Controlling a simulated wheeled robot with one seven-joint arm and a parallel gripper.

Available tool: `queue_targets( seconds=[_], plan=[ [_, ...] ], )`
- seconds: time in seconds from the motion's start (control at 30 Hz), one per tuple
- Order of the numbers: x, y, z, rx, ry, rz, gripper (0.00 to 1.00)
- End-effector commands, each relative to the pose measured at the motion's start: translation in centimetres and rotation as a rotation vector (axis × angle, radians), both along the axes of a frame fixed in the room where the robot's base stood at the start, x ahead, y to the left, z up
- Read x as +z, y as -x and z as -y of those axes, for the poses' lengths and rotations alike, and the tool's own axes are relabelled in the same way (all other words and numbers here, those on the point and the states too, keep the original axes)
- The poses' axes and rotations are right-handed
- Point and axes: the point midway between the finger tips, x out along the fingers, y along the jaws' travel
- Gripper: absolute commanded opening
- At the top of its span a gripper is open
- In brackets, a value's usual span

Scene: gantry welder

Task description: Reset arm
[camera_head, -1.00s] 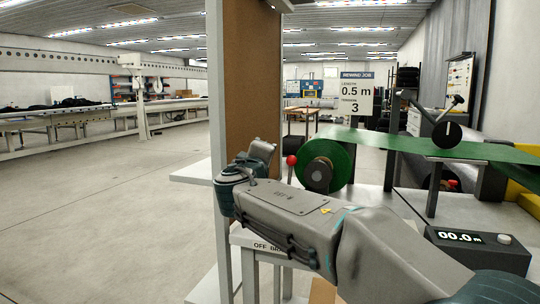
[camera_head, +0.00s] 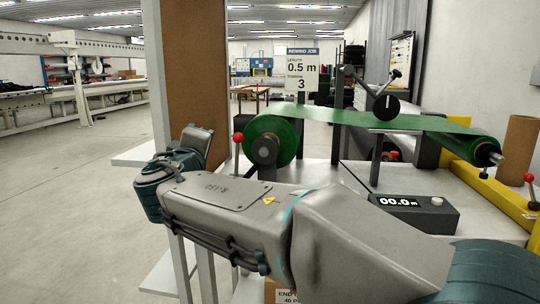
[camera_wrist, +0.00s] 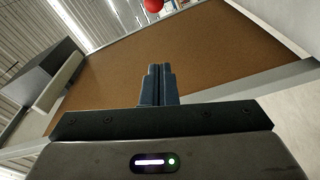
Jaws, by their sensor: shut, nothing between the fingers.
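My gripper (camera_wrist: 157,80) is shut and empty in the wrist view, its two dark fingers pressed together. A brown board (camera_wrist: 205,60) in a grey frame lies behind the fingers in that view. In the head view my arm stretches from the lower right toward the left, and its far end is bent in front of the brown board (camera_head: 192,75). The gripper's fingertips cannot be made out in the head view.
A rewinding bench stands beyond my arm, with a green roll (camera_head: 285,138), a green web (camera_head: 400,119), a red-knobbed lever (camera_head: 238,138) and a counter box (camera_head: 413,213) reading 00.0 m. A sign (camera_head: 302,68) stands behind. Open floor (camera_head: 70,190) lies at left.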

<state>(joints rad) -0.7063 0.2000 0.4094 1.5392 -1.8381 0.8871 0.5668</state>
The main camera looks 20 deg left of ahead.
Motion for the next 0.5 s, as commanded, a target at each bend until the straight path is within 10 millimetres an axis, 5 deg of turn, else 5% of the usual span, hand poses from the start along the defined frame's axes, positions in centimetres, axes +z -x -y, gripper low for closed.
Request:
queue_targets(
  seconds=[0.13,0.23,0.5],
  plan=[
    [0.5,-0.6,1.3,-0.026,0.004,-0.022,0.0],
    [1.1,-1.7,4.6,-0.091,0.009,-0.084,0.0],
    [1.3,-3.4,19.8,-0.382,-0.02,-0.389,0.0]
  ],
)
